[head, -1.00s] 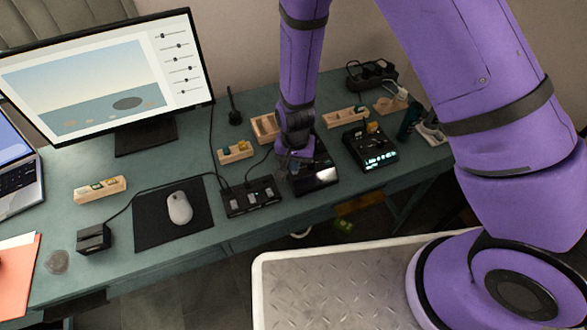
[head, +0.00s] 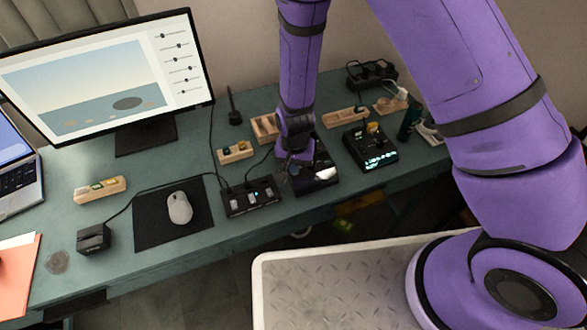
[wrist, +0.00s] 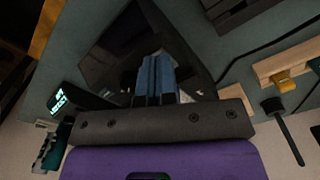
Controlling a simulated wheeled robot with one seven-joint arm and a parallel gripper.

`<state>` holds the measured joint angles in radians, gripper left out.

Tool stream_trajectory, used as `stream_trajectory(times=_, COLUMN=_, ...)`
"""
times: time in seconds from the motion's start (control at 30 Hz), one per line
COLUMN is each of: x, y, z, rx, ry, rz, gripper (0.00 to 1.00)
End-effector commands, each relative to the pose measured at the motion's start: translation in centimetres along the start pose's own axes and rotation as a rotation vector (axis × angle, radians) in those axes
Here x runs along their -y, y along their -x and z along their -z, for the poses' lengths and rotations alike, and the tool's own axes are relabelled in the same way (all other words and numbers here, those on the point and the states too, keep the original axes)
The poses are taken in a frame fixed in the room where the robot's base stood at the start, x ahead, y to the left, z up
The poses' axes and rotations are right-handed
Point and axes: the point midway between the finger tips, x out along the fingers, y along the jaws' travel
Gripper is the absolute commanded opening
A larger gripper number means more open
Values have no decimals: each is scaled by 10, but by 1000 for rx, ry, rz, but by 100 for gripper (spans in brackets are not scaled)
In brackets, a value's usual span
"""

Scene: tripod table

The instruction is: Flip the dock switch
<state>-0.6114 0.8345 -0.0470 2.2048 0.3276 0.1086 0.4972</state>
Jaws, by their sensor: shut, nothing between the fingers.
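I cannot tell for sure which thing is the dock. A black box with a row of several rocker-like parts (head: 251,196) lies at the desk's front edge in the head view, with light and bluish patches on its top. My gripper (head: 287,167) is just right of and behind this box, pointing down. Its blue fingers (wrist: 155,62) are shut and empty in the wrist view. A black slab with a shiny face (head: 318,178) lies below and right of the gripper; it also fills the area under the fingers in the wrist view (wrist: 115,45). Contact cannot be made out.
A black device with a lit display (head: 371,147) stands to the right. Small wooden holders (head: 236,152) lie behind the box. A mouse (head: 180,207) on a black mat and a monitor (head: 110,75) are to the left. Cables run to the box.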

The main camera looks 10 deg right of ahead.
Motion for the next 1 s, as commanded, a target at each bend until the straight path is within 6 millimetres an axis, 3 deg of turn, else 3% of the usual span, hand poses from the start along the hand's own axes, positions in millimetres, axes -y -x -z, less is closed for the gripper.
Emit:
stream_trajectory(times=0.67, x=0, y=-8, z=0, rx=0, ry=0, rz=0, gripper=0)
stream_trajectory(times=1.0, x=0, y=12, z=0, rx=-2, ry=0, rz=1, gripper=0)
